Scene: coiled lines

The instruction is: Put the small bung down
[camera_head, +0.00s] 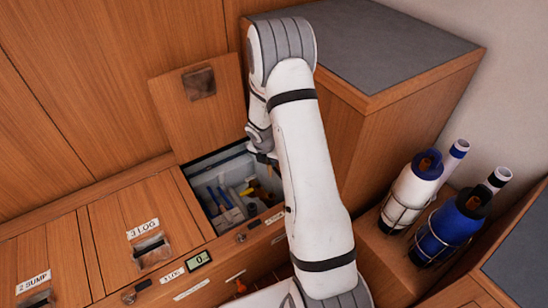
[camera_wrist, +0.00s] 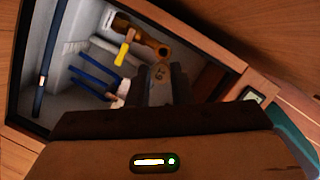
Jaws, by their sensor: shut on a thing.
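The small bung (camera_wrist: 160,71) shows in the wrist view as a tan, wooden-looking round end between the dark fingers of my gripper (camera_wrist: 163,84). My gripper is shut on it. It is over the open locker, whose pale inner wall (camera_wrist: 92,14) shows in the wrist view. I cannot tell how far the bung is above the locker floor. In the head view, the open locker (camera_head: 212,160) lies to the left of my white arm, which hides most of the gripper and the bung.
A closed "3 LOG" lid (camera_head: 140,220) is at left. Racked white (camera_head: 412,187) and blue (camera_head: 448,225) bottles stand right.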

